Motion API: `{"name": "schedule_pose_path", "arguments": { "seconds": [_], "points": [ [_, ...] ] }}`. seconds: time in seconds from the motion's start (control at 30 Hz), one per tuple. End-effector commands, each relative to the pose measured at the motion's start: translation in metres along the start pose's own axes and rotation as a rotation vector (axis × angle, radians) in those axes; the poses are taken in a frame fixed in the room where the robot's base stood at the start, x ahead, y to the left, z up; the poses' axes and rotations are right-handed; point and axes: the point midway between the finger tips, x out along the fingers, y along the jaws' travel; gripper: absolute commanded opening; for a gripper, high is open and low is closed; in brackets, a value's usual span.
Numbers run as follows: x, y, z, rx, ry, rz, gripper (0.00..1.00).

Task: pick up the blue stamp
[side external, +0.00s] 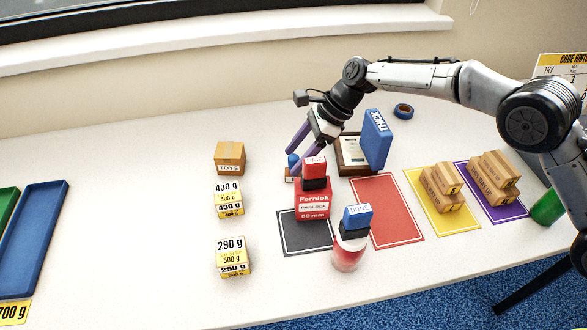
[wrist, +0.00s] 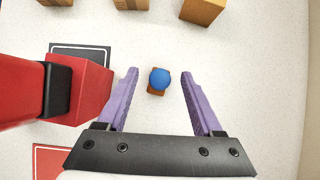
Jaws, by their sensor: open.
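A small object with a round blue knob on a reddish-brown base (wrist: 159,79) sits on the white table. In the side view its blue knob (side external: 293,160) shows just by my fingertips. My gripper (side external: 299,154) is open, pointing down, with its purple fingers on either side of this knob in the wrist view (wrist: 160,74); contact cannot be told. Another blue piece, a blue-topped block marked DONE (side external: 357,217) with a black lower part, stands on a red and white can (side external: 349,256).
A red-topped block (side external: 314,168) stands on a red Fernlok box (side external: 313,205), close left of my fingers in the wrist view. A framed card (side external: 349,151) and a blue THICK box (side external: 376,140) stand nearby. Cartons stand on yellow and purple mats; the table's left is mostly clear.

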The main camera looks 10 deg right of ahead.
Motion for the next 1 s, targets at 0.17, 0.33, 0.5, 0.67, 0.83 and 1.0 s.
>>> {"name": "schedule_pose_path", "arguments": {
  "seconds": [0.17, 0.33, 0.5, 0.67, 0.83, 1.0],
  "points": [
    [0.0129, 0.0007, 0.0008, -0.001, 0.000, 0.001, 0.68],
    [0.0133, 0.0006, 0.0007, -0.001, -0.001, 0.000, 0.68],
    [0.0131, 0.0006, 0.0005, -0.001, -0.001, 0.000, 0.44],
    [0.0129, 0.0006, 0.0005, -0.001, 0.000, 0.000, 0.15],
    [0.0129, 0.0006, 0.0005, -0.001, 0.000, 0.000, 0.00],
    [0.0126, 0.0004, 0.0007, -0.001, -0.001, 0.000, 0.00]
  ]
}}
